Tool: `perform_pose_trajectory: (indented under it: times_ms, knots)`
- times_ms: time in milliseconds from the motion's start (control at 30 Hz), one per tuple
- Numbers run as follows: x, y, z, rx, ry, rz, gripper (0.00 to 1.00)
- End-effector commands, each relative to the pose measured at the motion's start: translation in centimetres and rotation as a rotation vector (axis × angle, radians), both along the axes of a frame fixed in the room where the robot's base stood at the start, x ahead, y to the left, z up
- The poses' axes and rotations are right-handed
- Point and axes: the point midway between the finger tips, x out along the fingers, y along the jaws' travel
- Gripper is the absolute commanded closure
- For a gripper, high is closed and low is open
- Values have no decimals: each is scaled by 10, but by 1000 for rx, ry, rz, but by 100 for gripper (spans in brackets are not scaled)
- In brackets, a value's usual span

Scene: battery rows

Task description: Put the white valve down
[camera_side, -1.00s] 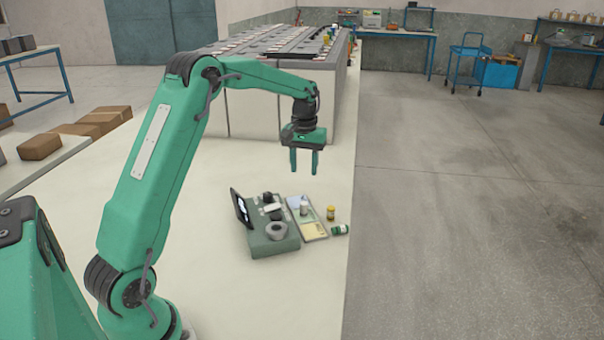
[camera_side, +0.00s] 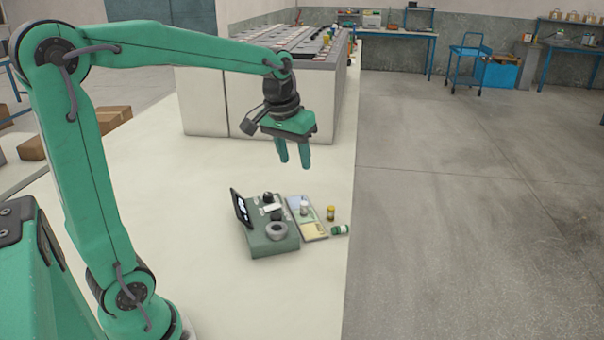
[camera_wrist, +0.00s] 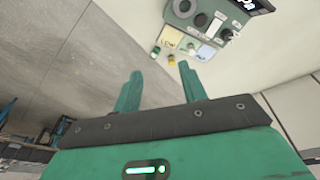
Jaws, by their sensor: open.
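My gripper (camera_side: 294,166) is open and empty, above the table and beyond the grey-green device. It also shows in the wrist view (camera_wrist: 160,70), with nothing between its green fingers. The tray also has a yellow part and lies right of the device. My gripper touches none of these.
The grey-green device (camera_side: 275,245) has a grey ring on top and a dark screen (camera_side: 241,208) at its left. A yellow jar (camera_side: 331,213) stands and a green jar (camera_side: 340,230) lies near the table's right edge. Long battery rows (camera_side: 285,45) stand behind. The table's left part is clear.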

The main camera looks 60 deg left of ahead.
Motion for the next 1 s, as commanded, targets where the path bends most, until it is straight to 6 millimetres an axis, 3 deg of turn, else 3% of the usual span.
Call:
perform_pose_trajectory:
  times_ms: [267,600,800,1000]
  knots:
    - [-57,-34,11,28,-87,-115,58]
    - [-122,-64,1,59,-188,-249,58]
    - [-149,-74,-11,71,-232,-308,58]
    - [-159,-77,-17,77,-250,-333,58]
